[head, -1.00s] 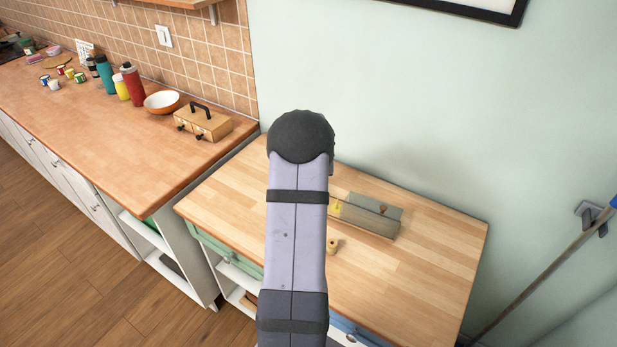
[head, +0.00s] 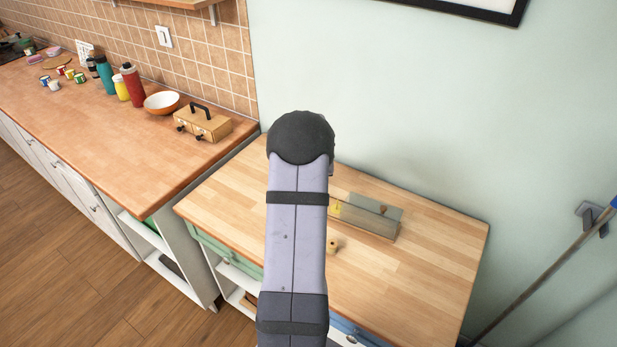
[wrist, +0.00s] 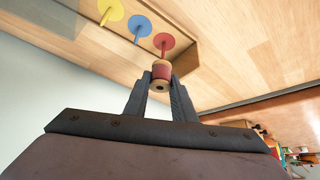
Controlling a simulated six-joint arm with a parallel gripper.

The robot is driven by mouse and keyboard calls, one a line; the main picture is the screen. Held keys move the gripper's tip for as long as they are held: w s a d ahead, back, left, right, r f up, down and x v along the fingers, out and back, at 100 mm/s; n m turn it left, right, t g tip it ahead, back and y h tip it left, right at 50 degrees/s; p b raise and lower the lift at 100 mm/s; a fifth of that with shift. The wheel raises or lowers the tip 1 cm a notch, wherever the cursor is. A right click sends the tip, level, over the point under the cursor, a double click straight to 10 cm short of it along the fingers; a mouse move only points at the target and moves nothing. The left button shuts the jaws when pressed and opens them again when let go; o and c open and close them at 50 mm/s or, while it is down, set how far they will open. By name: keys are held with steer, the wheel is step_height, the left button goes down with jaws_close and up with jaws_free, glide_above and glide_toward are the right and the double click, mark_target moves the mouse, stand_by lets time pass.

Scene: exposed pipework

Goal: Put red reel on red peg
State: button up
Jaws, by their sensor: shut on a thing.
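In the wrist view my gripper (wrist: 161,80) is shut on the red reel (wrist: 162,73), a small wooden spool with a red band. The red peg (wrist: 163,48) rises from a red disc, just beyond the reel's far end in the picture. The peg's tip and the reel look close or overlapping; I cannot tell if they touch or if the reel is around the peg. In the head view my own arm hides the gripper and the held reel.
A blue peg (wrist: 137,37) and a yellow peg (wrist: 106,15) stand in line with the red one. The head view shows the grey-sided peg holder (head: 368,222) on the wooden table (head: 420,270). A plain wooden spool (head: 333,246) sits before it. The table's right side is clear.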

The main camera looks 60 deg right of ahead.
steer(key=shift+f+b, duration=2.75)
steer(key=shift+f, duration=0.15)
steer(key=o, duration=1.1)
steer(key=shift+r, duration=0.15)
steer(key=shift+b+v, duration=0.9)
steer(key=shift+v, duration=2.7)
steer(key=shift+s, duration=0.1)
